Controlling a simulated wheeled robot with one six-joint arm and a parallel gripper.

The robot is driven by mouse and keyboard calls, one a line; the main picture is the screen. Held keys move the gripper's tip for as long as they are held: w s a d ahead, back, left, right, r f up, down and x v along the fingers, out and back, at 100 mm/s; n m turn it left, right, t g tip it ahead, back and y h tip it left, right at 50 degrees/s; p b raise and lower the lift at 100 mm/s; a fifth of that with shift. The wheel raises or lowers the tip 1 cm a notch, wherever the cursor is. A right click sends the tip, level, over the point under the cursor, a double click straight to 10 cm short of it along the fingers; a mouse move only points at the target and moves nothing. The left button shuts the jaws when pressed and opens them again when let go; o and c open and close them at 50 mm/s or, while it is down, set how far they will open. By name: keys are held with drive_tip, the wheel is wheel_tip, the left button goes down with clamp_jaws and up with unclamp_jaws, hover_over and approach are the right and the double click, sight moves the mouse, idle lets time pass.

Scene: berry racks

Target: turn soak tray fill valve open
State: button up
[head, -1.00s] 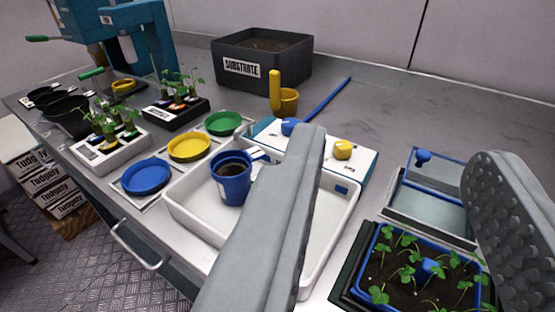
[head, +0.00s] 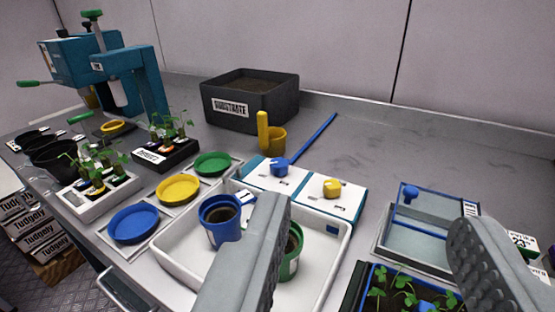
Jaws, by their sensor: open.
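The white soak tray (head: 337,262) stands on the bench in the lower middle. A blue pot (head: 222,234) and a partly hidden green pot (head: 289,265) stand in it. Directly behind it, two white-topped panels carry a blue knob (head: 279,167) and a yellow knob (head: 332,188). I cannot tell which knob is the fill valve. My gripper (head: 368,217) is open and empty, its fingers wide apart. Its left finger covers part of the tray and green pot; its right finger is at the right edge. Both knobs appear beyond the fingertips, with no finger touching them.
Blue (head: 134,223), yellow (head: 178,187) and green (head: 212,163) dishes line the tray's left. A substrate box (head: 275,103), yellow cup (head: 275,139) and blue rod (head: 314,139) lie behind. A blue-handled clear-lidded box (head: 425,239) and seedling tray (head: 386,292) stand right.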

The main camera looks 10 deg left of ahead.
drive_tip(key=w+a+r+m+g, duration=0.2)
drive_tip(key=w+g, duration=0.2)
drive_tip(key=w, duration=0.4)
drive_tip(key=w+a+r+m+g, duration=0.1)
drive_tip(key=w+m+g, duration=0.25)
drive_tip(key=w, duration=0.45)
drive_tip(key=m+g, duration=0.5)
drive_tip(key=g, duration=0.5)
approach(279, 162)
wheel_tip(279, 162, down, 9)
drive_tip(key=shift+s+r, duration=0.1)
drive_tip(key=shift+r, duration=0.05)
drive_tip(key=c, duration=1)
